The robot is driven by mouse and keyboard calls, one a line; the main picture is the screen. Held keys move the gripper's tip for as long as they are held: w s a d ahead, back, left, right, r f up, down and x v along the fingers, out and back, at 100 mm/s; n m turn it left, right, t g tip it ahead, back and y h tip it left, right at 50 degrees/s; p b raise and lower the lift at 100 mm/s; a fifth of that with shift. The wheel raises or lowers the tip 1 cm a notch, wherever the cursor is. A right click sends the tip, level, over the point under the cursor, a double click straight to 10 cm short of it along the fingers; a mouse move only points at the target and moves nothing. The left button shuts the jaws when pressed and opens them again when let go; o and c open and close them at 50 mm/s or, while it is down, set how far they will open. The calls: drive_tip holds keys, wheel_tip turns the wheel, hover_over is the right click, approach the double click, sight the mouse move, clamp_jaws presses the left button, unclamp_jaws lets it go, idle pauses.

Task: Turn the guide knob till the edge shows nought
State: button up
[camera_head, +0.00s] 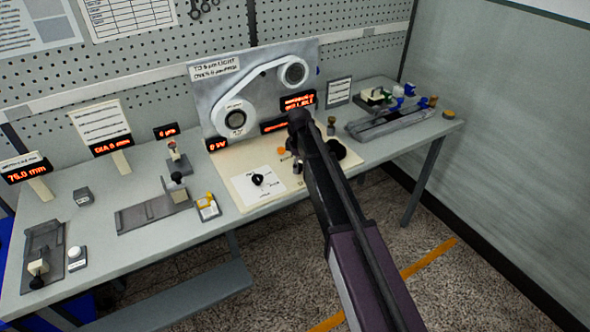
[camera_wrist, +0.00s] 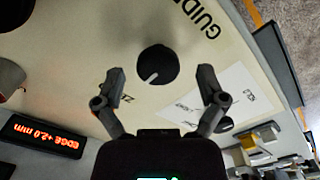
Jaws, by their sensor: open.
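The guide knob (camera_wrist: 157,65) is a round black knob with a pale pointer line, on a cream panel (camera_wrist: 75,45) beside the printed word GUIDE. My gripper (camera_wrist: 162,74) is open in the wrist view. Its two fingers stand one on each side of the knob with a gap to it, and nothing is held. Whether the fingertips are level with the knob I cannot tell. The edge display (camera_wrist: 45,137) appears upside down in the wrist view and reads EDGE +2.0 mm. In the head view my arm hides much of the panel's right part and the guide knob cannot be made out.
A white card with a black selector knob (camera_head: 258,179) lies left of my arm. An upright plate with two reels (camera_head: 265,85) stands behind the panel. Several small fixtures and orange displays stand to the left. A grey rail fixture (camera_head: 390,123) is at the right.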

drive_tip(key=shift+f, duration=0.35)
